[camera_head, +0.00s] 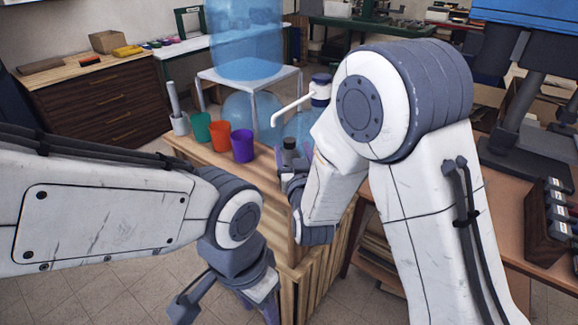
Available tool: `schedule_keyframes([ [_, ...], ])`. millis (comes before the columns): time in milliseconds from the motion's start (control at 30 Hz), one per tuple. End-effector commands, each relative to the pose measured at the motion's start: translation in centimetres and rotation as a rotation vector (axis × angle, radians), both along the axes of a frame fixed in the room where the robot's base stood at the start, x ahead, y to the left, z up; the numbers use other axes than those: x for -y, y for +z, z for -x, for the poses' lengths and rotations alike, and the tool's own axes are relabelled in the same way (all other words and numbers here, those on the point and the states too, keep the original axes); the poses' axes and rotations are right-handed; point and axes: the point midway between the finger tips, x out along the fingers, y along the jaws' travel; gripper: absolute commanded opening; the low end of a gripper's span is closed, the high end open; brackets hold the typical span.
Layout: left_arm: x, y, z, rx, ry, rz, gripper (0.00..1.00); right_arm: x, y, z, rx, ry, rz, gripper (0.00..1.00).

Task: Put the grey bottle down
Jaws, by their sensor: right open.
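The grey bottle (289,155) shows only as a small dark top and neck at the right end of the wooden counter, just beyond my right gripper. Its lower part is hidden by the gripper and arm. My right gripper (291,172) is open, close to the bottle; I cannot tell whether the bottle is between its fingers or touches them. My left gripper (225,308) is open and empty, hanging low over the tiled floor in front of the counter.
Green (202,130), orange (220,135) and purple (243,145) cups stand in a row on the wooden counter (190,150), left of the bottle. A pale cup with a tall cylinder (179,118) ends the row. A blue water jug (246,45) sits on a white stand behind.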

Motion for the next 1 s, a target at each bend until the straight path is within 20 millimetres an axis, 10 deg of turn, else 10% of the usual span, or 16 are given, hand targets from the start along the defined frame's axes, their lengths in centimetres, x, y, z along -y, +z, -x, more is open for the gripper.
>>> schedule_keyframes([
  [833,0.0,3.0,0.0,0.0,0.0,0.0,0.5,-1.3,-0.1,-7.0,-0.003,0.001,0.0,0.74],
  [1000,0.0,3.0,0.0,0.0,0.0,0.0,0.5,-1.3,-0.1,-7.0,-0.002,0.002,0.0,0.17],
])
